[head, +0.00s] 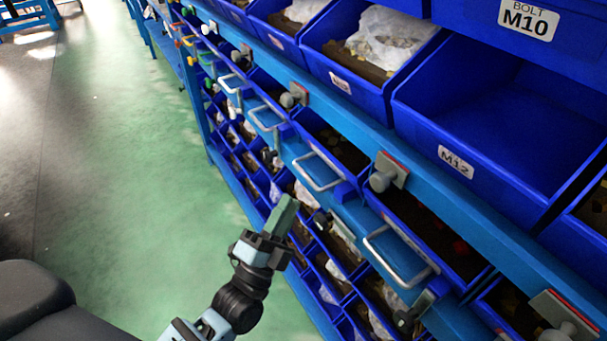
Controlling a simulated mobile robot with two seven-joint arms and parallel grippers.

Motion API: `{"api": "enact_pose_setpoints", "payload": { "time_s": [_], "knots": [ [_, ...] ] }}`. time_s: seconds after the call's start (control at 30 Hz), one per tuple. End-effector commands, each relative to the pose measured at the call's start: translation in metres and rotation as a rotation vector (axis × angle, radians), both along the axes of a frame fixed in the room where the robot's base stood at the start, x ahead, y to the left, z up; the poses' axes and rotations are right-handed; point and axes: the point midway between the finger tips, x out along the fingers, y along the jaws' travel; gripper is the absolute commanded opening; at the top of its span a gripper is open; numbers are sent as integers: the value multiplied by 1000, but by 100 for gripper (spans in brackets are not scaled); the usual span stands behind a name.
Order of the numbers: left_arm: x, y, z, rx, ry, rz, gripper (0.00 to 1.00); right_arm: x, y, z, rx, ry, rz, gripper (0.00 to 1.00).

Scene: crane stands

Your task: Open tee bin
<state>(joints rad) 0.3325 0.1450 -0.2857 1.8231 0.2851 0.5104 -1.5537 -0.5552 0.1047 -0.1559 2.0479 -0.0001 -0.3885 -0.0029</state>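A row of blue bins with pale metal bar handles runs along the rack below a blue rail. One bin handle (318,171) is just above and right of my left gripper (284,213). A nearer bin handle (400,258) is to the right, and a farther one (266,118) is up and left. No label reading "tee" can be read on them, so I cannot tell which is the tee bin. My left gripper's green fingers point up toward the rack, seemingly clear of the handles. Whether they are parted is unclear. My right gripper is out of view.
Grey knobs (381,181) on plates stick out from the rail. Open bins above include an empty-looking M12 bin (455,158) and an M10 label (528,18). Smaller bins fill the lower rack. The green floor (120,190) at left is clear.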

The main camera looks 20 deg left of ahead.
Motion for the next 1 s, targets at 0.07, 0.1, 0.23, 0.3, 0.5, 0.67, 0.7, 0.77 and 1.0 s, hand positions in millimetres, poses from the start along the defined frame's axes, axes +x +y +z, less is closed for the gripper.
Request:
{"api": "enact_pose_setpoints", "payload": {
  "time_s": [0.07,0.1,0.23,0.3,0.5,0.67,0.7,0.77,1.0],
  "knots": [
    [1,0,1,-1,0,-1,17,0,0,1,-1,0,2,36],
    [2,0,2,-1,0,-1,17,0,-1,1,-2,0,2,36],
    [12,-2,9,-2,-1,-2,17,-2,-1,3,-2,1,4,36],
    [20,-4,15,-1,-2,-1,17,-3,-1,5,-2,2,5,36],
    [46,-10,30,-1,0,-3,17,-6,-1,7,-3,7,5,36],
    [60,-12,37,-2,2,-2,17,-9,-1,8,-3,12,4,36],
    [62,-13,39,-2,1,-2,17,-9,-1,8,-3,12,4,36],
    [64,-13,40,-2,2,-2,17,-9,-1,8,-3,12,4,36],
    [66,-13,40,-1,4,-2,17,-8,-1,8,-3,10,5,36]
  ]
}}
